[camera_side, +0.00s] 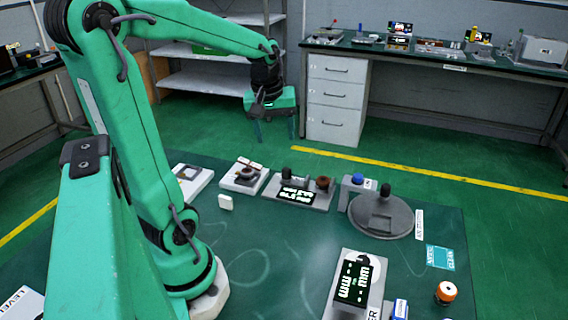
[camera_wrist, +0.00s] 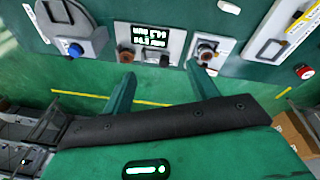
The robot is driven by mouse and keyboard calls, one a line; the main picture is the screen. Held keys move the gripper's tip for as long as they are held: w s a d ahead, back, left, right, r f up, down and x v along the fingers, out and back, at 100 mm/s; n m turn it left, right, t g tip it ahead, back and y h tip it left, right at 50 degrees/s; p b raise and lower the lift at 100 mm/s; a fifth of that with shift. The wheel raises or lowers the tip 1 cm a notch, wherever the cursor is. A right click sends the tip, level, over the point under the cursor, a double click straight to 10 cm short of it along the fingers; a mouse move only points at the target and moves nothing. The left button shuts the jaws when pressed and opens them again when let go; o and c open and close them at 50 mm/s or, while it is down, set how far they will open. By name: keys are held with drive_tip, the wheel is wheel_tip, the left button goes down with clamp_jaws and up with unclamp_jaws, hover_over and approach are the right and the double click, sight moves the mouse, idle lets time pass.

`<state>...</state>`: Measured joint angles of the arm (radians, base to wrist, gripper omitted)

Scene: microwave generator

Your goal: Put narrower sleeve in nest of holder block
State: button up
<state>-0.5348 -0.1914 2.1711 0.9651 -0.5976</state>
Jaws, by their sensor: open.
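My gripper (camera_side: 275,137) hangs open and empty beyond the far edge of the green table, fingers downward. In the wrist view my gripper (camera_wrist: 159,72) has its two fingers apart with nothing between them. A pale block with a dark ring-shaped part (camera_side: 246,174) stands near the far edge; it also shows in the wrist view (camera_wrist: 206,52). To its right is a grey block with a lit display (camera_side: 297,194), carrying a dark upright piece (camera_side: 287,173) and a brown round piece (camera_side: 323,183). I cannot tell which pieces are the sleeves or which block is the holder.
A grey round plate (camera_side: 379,216) with a blue-topped bracket (camera_side: 357,180) stands right. A second display unit (camera_side: 353,284) and an orange-and-white cylinder (camera_side: 446,292) are in front. A white tray (camera_side: 191,180) stands left, near a small white block (camera_side: 225,202). The table's middle is clear.

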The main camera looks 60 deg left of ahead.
drive_tip(key=s+d+r+m+t, duration=0.1)
drive_tip(key=s+d+m, duration=0.1)
drive_tip(key=d+m, duration=0.4)
drive_tip(key=s+d+r+m+t+h, duration=0.1)
drive_tip(key=s+d+m+t, duration=0.1)
drive_tip(key=d+m, duration=0.5)
drive_tip(key=s+d, duration=0.1)
drive_tip(key=d, duration=0.2)
drive_tip(key=shift+s+d+r+t, duration=0.25)
drive_tip(key=shift+s+d+t, duration=0.05)
drive_tip(key=shift+s+d, duration=0.05)
